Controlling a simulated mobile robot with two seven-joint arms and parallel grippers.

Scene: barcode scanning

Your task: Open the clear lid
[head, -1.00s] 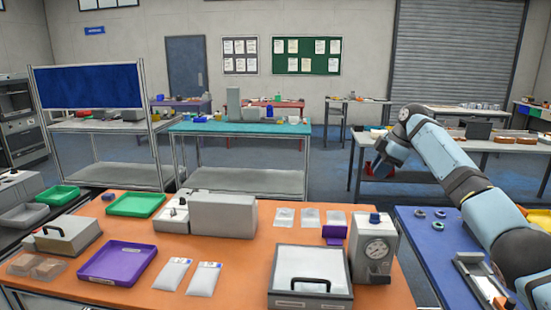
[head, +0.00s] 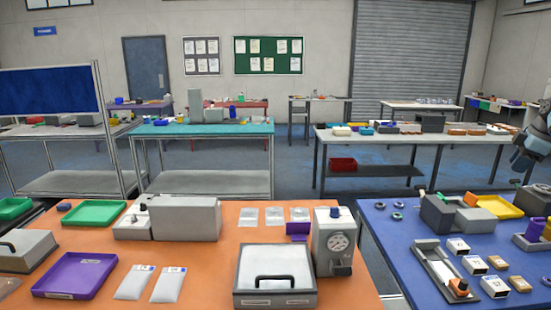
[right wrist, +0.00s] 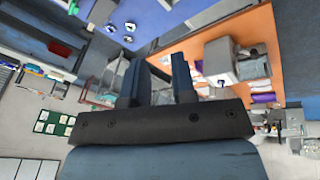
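A grey box with a pale, see-through-looking lid (head: 265,262) and a black arched handle (head: 275,281) stands at the front of the orange table. The lid lies flat and looks closed. My right gripper shows only in part at the right edge of the head view, raised over the far side of the blue table and well away from the box. In the right wrist view, the right gripper (right wrist: 157,75) has its two dark fingers apart with nothing held between them. My left gripper is out of view.
A gauge device (head: 335,243) stands just right of the box. A purple tray (head: 74,274) and white pouches (head: 134,283) lie to its left. Another handled grey box (head: 25,253) is at the left edge. The blue table (head: 395,245) holds several small items.

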